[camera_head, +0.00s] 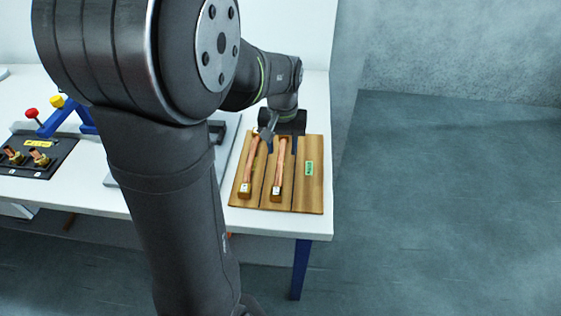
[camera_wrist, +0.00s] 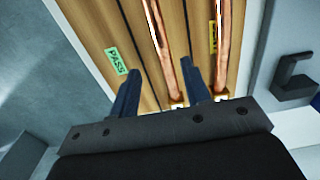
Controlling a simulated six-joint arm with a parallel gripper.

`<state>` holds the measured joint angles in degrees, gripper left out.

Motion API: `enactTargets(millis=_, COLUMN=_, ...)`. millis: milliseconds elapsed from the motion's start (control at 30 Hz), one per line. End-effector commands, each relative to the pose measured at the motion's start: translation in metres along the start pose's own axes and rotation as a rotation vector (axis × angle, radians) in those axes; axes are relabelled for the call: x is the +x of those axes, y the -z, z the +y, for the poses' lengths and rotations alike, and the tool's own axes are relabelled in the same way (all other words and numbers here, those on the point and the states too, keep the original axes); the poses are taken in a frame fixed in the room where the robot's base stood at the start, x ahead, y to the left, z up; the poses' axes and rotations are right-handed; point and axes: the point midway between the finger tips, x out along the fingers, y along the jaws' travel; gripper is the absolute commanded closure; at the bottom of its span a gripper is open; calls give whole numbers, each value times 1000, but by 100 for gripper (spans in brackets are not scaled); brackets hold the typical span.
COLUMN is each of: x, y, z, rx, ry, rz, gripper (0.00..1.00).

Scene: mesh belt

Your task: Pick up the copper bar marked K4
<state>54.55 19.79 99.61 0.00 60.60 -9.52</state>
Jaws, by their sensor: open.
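Two copper bars lie lengthwise on a wooden tray (camera_head: 313,195). The left bar (camera_head: 250,165) and the right bar (camera_head: 279,172) each have a small pale tag at the near end in the head view. The tags are too small to read, so I cannot tell which bar is K4. My gripper (camera_head: 272,132) is over the tray's far end, open and empty. In the wrist view its fingers (camera_wrist: 162,66) stand on either side of one bar (camera_wrist: 163,42), apparently the right one of the head view. The other bar (camera_wrist: 228,45) lies outside the fingers. I cannot tell the height.
A green PASS label (camera_wrist: 116,61) marks the empty strip of the tray. A yellow label (camera_wrist: 213,38) lies beside the other bar. A black board (camera_head: 40,165) with fittings and a blue stand with red and yellow knobs are at the left. The tray is near the table's right edge.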

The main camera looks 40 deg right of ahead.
Motion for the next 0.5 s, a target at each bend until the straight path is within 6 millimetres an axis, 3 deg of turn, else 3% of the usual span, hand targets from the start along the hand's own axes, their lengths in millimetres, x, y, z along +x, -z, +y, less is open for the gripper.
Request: enactTargets(millis=500, x=54, y=4, z=-5, rx=0, ry=0, rz=-1, gripper=57)
